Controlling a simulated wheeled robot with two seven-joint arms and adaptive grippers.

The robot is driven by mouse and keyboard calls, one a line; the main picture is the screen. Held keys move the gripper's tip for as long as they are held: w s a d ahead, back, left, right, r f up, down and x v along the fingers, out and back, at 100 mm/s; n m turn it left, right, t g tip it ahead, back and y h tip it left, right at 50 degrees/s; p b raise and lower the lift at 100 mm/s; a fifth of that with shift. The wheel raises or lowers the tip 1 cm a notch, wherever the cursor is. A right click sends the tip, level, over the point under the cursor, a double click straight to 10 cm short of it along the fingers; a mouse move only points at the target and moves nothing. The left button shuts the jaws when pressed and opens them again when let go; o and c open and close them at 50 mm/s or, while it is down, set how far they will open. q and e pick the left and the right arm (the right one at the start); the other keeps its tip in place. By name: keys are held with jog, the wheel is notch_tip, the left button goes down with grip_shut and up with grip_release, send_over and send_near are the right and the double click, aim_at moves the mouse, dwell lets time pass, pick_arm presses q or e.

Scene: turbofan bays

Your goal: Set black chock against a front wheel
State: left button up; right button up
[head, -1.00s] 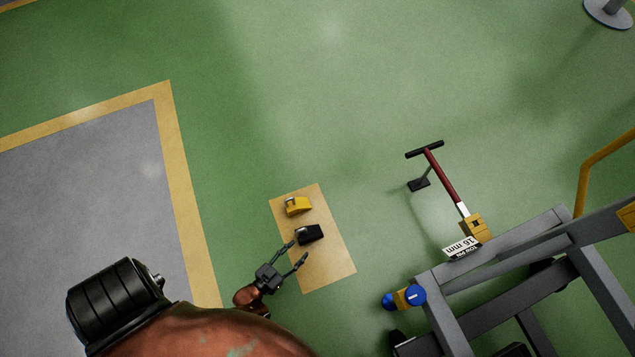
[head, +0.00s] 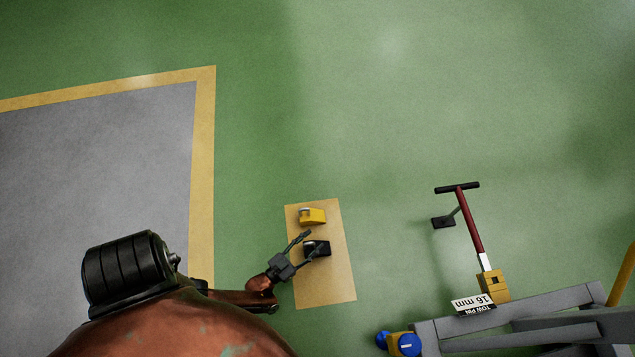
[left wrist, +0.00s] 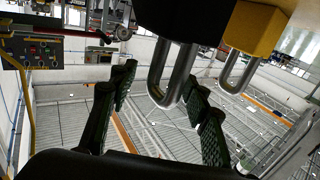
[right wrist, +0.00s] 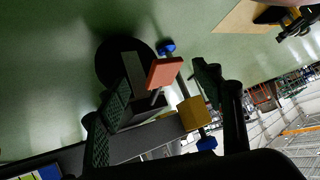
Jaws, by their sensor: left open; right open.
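The black chock (head: 318,249) sits on a tan mat (head: 326,286), with the yellow chock (head: 313,215) beyond it. My left gripper (head: 314,241) is open at the black chock, its fingers overlapping the chock's near part in the head view. In the left wrist view, the black chock's metal loop handle (left wrist: 172,85) hangs between the spread fingers; I cannot tell whether they touch it. The yellow chock (left wrist: 255,30) is beside it. My right gripper (right wrist: 160,85) is open and empty, seen only in its wrist view. A dark round shape (right wrist: 115,62) there may be a wheel.
A grey frame (head: 560,307) with a blue-knobbed yellow part (head: 404,344) stands at lower right. A red tow bar (head: 470,222) with a black T-handle and a 16 mm label (head: 473,304) adjoins it. Green floor beyond the mat is clear.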

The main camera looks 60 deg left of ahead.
pick_arm(q)
jog(key=shift+w+d, duration=0.15)
jog(key=shift+w, duration=0.15)
jog(key=shift+s+a, duration=0.15)
jog(key=shift+a, duration=0.1)
jog(key=c, duration=0.3)
grip_shut()
jog(key=shift+d, duration=0.1)
